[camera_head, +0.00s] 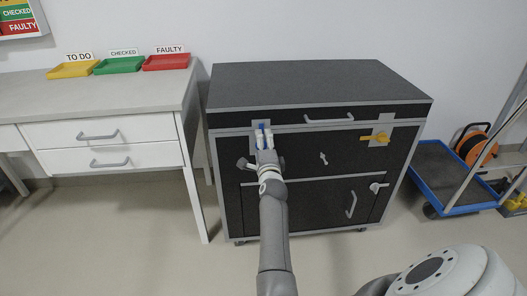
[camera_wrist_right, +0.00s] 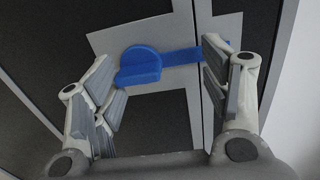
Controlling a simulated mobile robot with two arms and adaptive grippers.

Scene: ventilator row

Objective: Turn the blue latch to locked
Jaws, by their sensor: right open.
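The blue latch (camera_wrist_right: 140,66) sits on a grey metal plate on the front of the black cabinet (camera_head: 320,85). In the wrist view its thick knob is at the left and a thin blue bar runs right, across the dark seam, partly behind a finger. In the head view only a bit of the latch (camera_head: 262,127) shows at the cabinet's upper left, above my gripper. My right gripper (camera_head: 265,140) is open in front of the latch. In the wrist view its fingers (camera_wrist_right: 163,85) stand on either side of the knob, with no clear contact. My left gripper is not in view.
A yellow latch (camera_head: 378,138) is at the cabinet's upper right, and a grey latch (camera_head: 376,187) is below it. A drawer handle (camera_head: 328,119) lies between the upper latches. A white desk (camera_head: 95,110) stands left; a blue cart (camera_head: 450,180) stands right.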

